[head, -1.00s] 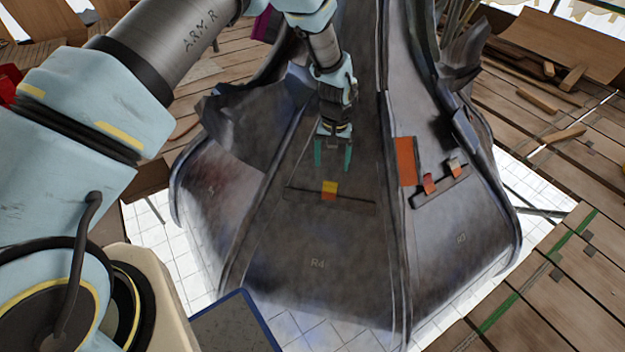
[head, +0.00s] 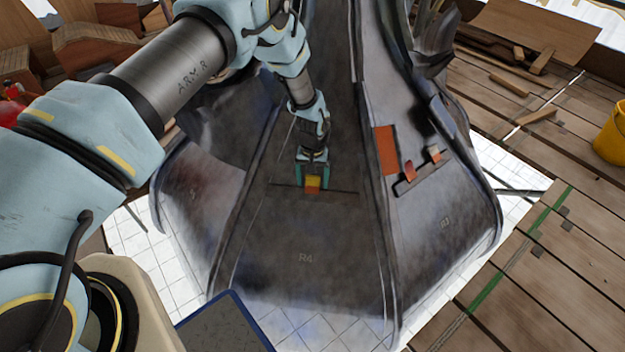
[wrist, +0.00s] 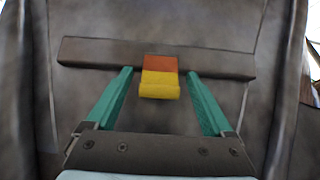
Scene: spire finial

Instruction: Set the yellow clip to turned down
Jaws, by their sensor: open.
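The yellow clip (head: 313,182) sits on a dark horizontal strip across the panel marked R4. In the wrist view the clip (wrist: 159,85) shows a yellow part nearer my gripper and an orange-red part against the strip (wrist: 215,64). My gripper (head: 312,180) is open, with teal fingers. In the wrist view the fingers of my gripper (wrist: 160,73) stand on the left and right of the clip, with a gap on each side. I cannot tell how far the fingertips are from the panel.
On the panel to the right are an orange plate (head: 386,151) and two small red or pale clips (head: 409,171) on another strip. Raised ribs border the R4 panel. Wooden decking (head: 560,250) lies at the right, with a yellow bucket (head: 612,135) on it.

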